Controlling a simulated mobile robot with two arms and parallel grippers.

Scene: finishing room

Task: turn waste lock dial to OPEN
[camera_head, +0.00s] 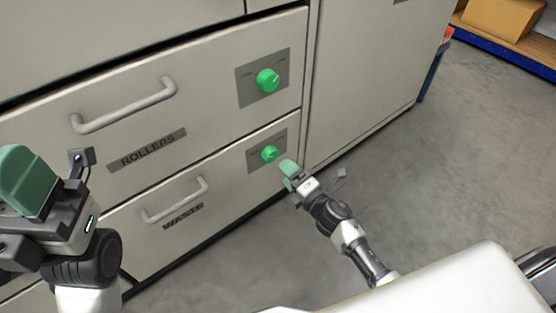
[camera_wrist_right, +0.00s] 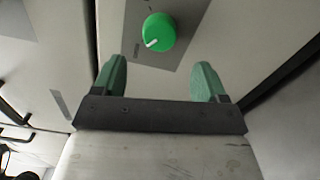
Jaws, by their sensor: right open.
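The waste lock dial (camera_head: 270,153) is a green knob on a grey plate (camera_head: 254,160) at the right end of the drawer labelled WASTE. In the right wrist view the green dial (camera_wrist_right: 158,32) has a white pointer mark aimed toward the lower left. My right gripper (camera_head: 287,174) is close to the dial, just right of and below it. In the wrist view its two green fingers (camera_wrist_right: 158,82) are spread, with the dial beyond their tips and nothing between them. My left gripper (camera_head: 30,178) is in the left foreground; its jaw gap is not clear.
Above is the ROLLERS drawer (camera_head: 140,110) with its own green dial (camera_head: 268,80) and bar handle (camera_head: 125,106). The WASTE drawer has a bar handle (camera_head: 175,200). Grey floor (camera_head: 430,180) lies open to the right. A blue shelf (camera_head: 505,45) with boxes stands top right.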

